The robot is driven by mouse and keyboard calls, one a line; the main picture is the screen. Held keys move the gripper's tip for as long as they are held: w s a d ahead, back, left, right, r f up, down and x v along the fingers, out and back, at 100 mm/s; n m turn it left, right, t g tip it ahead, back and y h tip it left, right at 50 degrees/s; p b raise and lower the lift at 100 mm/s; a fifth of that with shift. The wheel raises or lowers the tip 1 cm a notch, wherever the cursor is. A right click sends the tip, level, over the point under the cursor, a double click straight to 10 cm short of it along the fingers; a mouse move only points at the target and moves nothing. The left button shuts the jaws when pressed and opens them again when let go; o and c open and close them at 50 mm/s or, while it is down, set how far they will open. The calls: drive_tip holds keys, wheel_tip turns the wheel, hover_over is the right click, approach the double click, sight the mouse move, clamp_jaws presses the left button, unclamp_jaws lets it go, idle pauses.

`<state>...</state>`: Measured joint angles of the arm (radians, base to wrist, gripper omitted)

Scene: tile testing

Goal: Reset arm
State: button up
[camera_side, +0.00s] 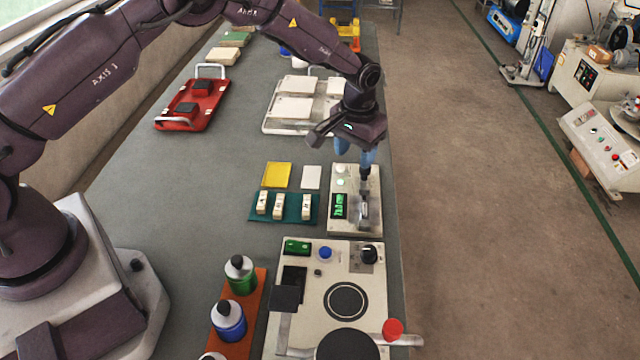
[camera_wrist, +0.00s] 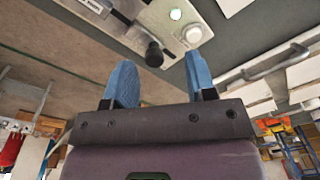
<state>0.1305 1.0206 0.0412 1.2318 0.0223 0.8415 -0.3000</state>
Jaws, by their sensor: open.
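My gripper (camera_side: 356,152) has blue fingers and hangs over the far end of a beige instrument (camera_side: 342,222) with a green display, near the right edge of the table. In the wrist view my gripper (camera_wrist: 158,80) shows its two blue fingers apart, with no object held between them. The instrument's dark probe or knob (camera_wrist: 154,54) appears beyond the fingers, and I cannot tell how far off it is. In the side view part of the instrument is hidden behind the fingers.
A teal mat (camera_side: 250,213) with labelled blocks, a yellow tile (camera_side: 277,175) and a white tile (camera_side: 312,177) lie to the left. A larger tester (camera_side: 325,255) and an orange bottle rack (camera_side: 258,297) stand nearer. A red tray (camera_side: 212,103) and white tray (camera_side: 272,128) lie farther back.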

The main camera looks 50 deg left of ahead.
drive_tip(key=s+a+r+m+t, duration=0.1)
drive_tip(key=s+a+r+t, duration=0.1)
drive_tip(key=s+r, duration=1.1)
drive_tip(key=s+a+r+m+t, duration=0.1)
drive_tip(key=s+a+r+t, duration=0.1)
drive_tip(key=s+r, duration=1.1)
drive_tip(key=shift+s+a+r+t+h, duration=0.3)
drive_tip(key=shift+s+a+t, duration=0.15)
drive_tip(key=shift+s, duration=3.05)
